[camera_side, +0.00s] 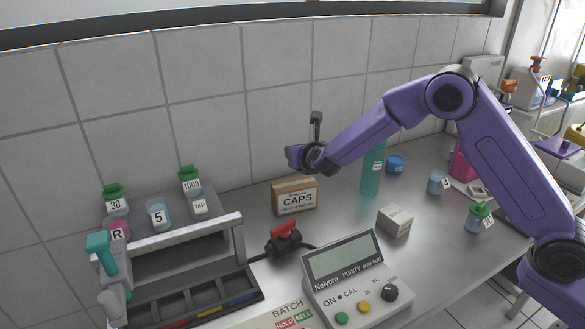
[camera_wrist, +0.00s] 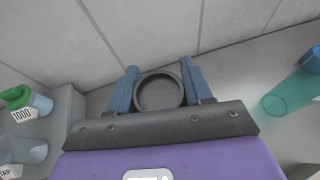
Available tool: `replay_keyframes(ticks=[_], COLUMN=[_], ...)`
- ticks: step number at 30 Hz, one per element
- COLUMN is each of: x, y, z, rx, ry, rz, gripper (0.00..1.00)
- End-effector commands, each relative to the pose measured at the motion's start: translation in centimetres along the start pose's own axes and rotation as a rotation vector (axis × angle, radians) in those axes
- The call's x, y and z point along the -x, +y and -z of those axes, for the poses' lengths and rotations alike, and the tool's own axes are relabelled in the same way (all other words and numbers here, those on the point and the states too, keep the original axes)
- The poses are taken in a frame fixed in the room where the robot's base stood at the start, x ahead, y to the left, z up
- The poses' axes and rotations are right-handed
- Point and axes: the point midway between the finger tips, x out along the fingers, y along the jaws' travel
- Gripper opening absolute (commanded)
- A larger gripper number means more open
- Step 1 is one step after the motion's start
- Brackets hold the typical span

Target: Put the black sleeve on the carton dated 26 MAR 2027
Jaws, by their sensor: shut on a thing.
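My gripper (camera_side: 300,158) is up in the air above the tan carton marked CAPS (camera_side: 295,196), near the tiled wall.
A grey rack (camera_side: 190,247) with green-capped bottles stands at left. A teal bottle (camera_side: 371,174) and a blue cap (camera_side: 395,164) are behind at right. Bench between the two cartons is clear.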

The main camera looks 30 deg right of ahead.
Motion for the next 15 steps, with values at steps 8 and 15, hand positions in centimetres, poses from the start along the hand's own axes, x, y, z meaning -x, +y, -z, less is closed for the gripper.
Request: replay_keyframes(ticks=[8, 15], x=[-2.8, -4.1], y=[0.9, 1.2], z=[1.6, 3.3], rx=[0.0, 0.003], ry=[-0.001, 0.003], rz=[0.0, 0.001], gripper=[0.2, 0.2])
